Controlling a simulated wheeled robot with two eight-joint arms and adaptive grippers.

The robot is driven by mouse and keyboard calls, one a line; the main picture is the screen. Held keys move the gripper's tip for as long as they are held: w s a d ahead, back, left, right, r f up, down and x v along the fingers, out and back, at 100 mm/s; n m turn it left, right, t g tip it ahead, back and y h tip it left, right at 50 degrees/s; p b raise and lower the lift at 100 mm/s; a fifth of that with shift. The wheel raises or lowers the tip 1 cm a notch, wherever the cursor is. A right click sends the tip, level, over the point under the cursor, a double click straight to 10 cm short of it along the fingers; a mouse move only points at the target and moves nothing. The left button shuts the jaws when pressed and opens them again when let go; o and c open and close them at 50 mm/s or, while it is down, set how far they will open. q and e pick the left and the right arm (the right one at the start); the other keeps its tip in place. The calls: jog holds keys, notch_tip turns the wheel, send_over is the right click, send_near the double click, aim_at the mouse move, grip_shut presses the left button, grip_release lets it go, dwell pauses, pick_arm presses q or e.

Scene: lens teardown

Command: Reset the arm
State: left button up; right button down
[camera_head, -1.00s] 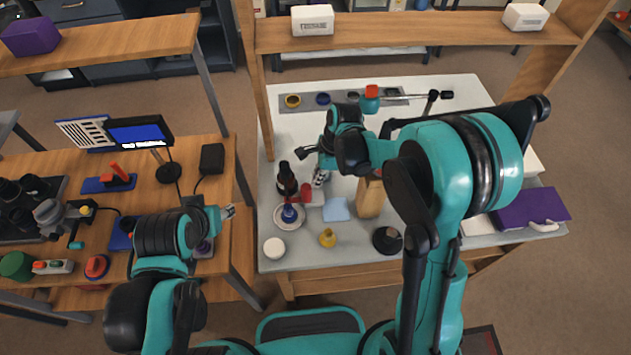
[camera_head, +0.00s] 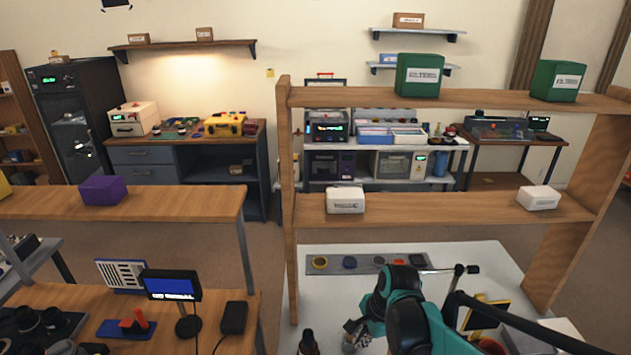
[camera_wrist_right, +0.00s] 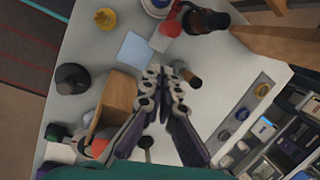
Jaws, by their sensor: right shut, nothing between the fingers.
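My right arm (camera_head: 405,315) enters the head view from the lower edge over the white table (camera_head: 335,290). My right gripper (camera_head: 352,330) hangs above the table beside a small cylinder and is partly cut off by dark arm links. In the wrist view its fingers (camera_wrist_right: 163,82) come together at their tips with nothing between them. A dark cylinder (camera_wrist_right: 188,77) stands just past the tips. A wooden block (camera_wrist_right: 115,102) is to the left, and a light blue sheet (camera_wrist_right: 137,48) lies above it. My left gripper is outside these views.
A wooden shelf frame (camera_head: 288,215) with two boards rises behind the table. A grey strip (camera_head: 335,264) with several coloured rings lies at the table's back. A black lens-like part (camera_wrist_right: 205,20) and a yellow piece (camera_wrist_right: 105,18) stand on the table. A side bench (camera_head: 235,290) with a small screen is at left.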

jog(key=s+d+r+n+t+h+b, duration=0.1)
jog(key=s+d+n+t+b, duration=0.1)
jog(key=s+n, duration=0.4)
jog(key=s+d+n+t+h+b, duration=0.1)
jog(key=s+d+n+t+b, duration=0.1)
jog(key=s+n, duration=0.5)
jog(key=shift+s+d+r+n+t+b, duration=0.35)
jog(key=shift+d+n+t, duration=0.35)
jog(key=shift+d, duration=0.55)
